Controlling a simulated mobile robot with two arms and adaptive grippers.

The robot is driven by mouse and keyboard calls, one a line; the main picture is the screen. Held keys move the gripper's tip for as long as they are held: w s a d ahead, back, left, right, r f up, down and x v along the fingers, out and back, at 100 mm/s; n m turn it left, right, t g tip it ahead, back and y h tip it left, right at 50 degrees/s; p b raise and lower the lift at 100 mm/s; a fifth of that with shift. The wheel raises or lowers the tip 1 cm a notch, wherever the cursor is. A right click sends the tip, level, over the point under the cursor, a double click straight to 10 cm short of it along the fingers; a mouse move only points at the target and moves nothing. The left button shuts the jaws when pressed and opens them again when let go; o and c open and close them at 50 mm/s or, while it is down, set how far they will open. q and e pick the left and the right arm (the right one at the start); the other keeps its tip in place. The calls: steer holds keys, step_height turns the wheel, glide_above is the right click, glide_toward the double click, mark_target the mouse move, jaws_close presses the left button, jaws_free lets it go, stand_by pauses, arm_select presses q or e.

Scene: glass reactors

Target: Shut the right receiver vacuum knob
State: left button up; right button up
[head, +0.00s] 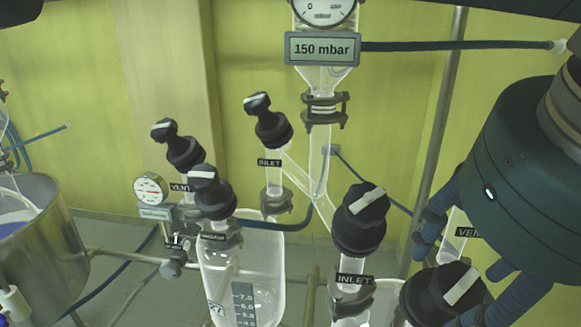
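A black knob with a white bar (442,294) at the lower right appears to be the right receiver vacuum knob; its label is out of view. The bar is slanted, rising to the right. My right gripper (462,268) comes in from the right, its teal fingers spread, one above the knob's left side and others along its right. I cannot tell whether they touch it. The neighbouring INLET knob (361,220) is black with a slanted white bar. A partly covered VENT label (468,232) shows between the fingers; its knob is hidden.
A 150 mbar display (323,49) and gauge hang at top centre. Several black knobs, including the left INLET knob (267,121), stand over the left receiver (243,278). A steel vessel (52,255) is at far left. A metal pole and hoses run behind my gripper.

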arm_select(q)
steer(key=shift+s, duration=0.15)
steer(key=c, duration=1.1)
steer(key=shift+m+b, duration=0.5)
steer(key=shift+m, duration=0.2)
steer(key=shift+m+b, duration=0.3)
steer(key=shift+m, duration=0.4)
steer(key=shift+d+r+m, duration=0.1)
steer(key=shift+m, duration=1)
steer(key=shift+r+m+y, duration=0.1)
steer(key=shift+m+y, duration=0.3)
steer(key=shift+m, duration=0.8)
